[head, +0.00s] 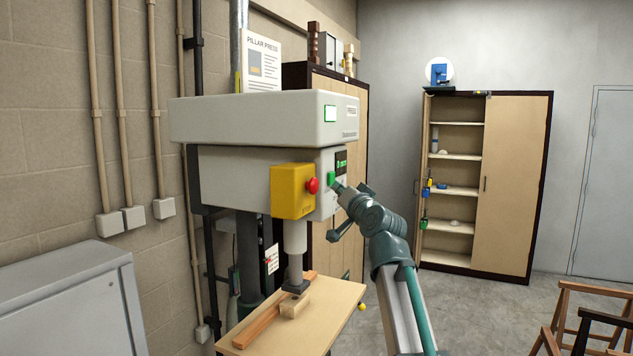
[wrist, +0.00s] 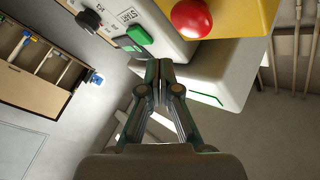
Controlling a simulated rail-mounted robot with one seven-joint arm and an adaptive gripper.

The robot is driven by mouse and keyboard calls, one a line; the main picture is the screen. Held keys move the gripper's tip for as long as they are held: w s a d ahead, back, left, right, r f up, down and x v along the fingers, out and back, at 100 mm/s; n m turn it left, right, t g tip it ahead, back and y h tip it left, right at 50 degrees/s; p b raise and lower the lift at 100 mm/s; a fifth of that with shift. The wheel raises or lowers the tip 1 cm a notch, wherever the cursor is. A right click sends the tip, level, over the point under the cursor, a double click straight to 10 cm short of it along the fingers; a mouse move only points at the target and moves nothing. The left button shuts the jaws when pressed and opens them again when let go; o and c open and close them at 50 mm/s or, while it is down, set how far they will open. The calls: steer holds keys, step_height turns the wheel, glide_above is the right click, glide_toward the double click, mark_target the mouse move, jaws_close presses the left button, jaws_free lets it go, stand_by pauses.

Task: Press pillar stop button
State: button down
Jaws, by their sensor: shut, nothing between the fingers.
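The pillar press (head: 240,170) stands left of centre in the head view. A yellow box (head: 291,192) on its head carries the round red stop button (head: 312,186). In the wrist view the red button (wrist: 191,18) is at the top, on the yellow box (wrist: 240,18). A green button (head: 332,177) is on the press's side face; in the wrist view this green button (wrist: 139,36) is beside a START label. My gripper (head: 338,187) is shut and empty, its tips close to the green button and right of the red one. In the wrist view my gripper (wrist: 158,66) points between both buttons; contact cannot be told.
A wooden piece (head: 293,304) lies under the press ram on the press table (head: 345,300). A grey cabinet (head: 70,300) stands at front left. An open-shelved cupboard (head: 508,185) is at the back. Wooden chairs (head: 590,320) are at lower right.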

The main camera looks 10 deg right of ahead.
mark_target(312, 186)
steer(key=shift+w+a, duration=0.4)
steer(key=shift+a, duration=0.2)
steer(key=shift+w+a, duration=0.4)
steer(key=shift+a, duration=0.2)
steer(key=shift+a, duration=0.1)
stand_by(0.6)
steer(key=shift+w+a, duration=0.2)
steer(key=shift+a, duration=0.1)
steer(key=shift+w+a+p, duration=0.3)
steer(key=shift+a+p, duration=0.1)
stand_by(1.1)
steer(key=shift+s+d+b, duration=0.5)
steer(key=shift+d+b, duration=0.15)
steer(key=shift+d, duration=0.15)
